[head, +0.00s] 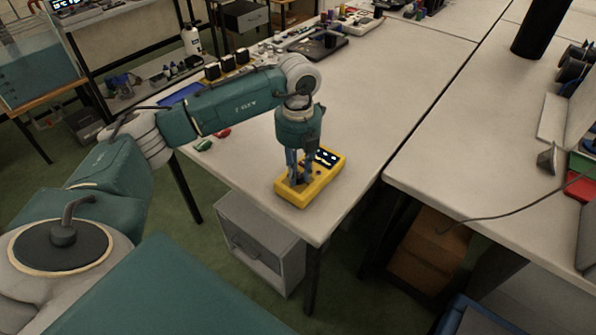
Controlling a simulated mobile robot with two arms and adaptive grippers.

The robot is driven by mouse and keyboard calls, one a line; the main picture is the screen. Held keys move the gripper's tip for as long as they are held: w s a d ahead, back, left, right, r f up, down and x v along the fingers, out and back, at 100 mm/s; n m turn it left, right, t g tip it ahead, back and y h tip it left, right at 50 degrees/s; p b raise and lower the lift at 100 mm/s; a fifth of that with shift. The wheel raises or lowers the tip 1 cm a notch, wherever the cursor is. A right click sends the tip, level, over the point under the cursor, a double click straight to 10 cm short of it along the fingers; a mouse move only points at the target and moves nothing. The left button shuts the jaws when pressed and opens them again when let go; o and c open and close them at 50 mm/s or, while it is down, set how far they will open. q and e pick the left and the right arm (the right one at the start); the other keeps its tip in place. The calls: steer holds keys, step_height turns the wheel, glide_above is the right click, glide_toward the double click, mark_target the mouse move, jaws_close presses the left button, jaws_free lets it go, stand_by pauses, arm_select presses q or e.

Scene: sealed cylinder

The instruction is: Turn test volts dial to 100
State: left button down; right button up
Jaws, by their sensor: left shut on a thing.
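A yellow tester (322,181) with a dark panel lies flat near the front corner of the white table. My left gripper (295,180) points straight down onto the left part of the tester's face. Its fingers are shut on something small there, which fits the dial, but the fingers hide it. The dial's pointer and the number 100 cannot be read. My right gripper is not in view.
The white table (400,80) is clear around the tester. Small red and green items (222,133) lie to its left, near the edge. Electronics and tools stand at the back. A second table (470,160) stands to the right across a narrow gap, with a cable hanging off it.

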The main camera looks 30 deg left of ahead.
mark_target(298, 176)
arm_select(q)
steer(key=c, duration=1.5)
jaws_free()
steer(key=shift+c, duration=0.2)
step_height(298, 176, up, 12)
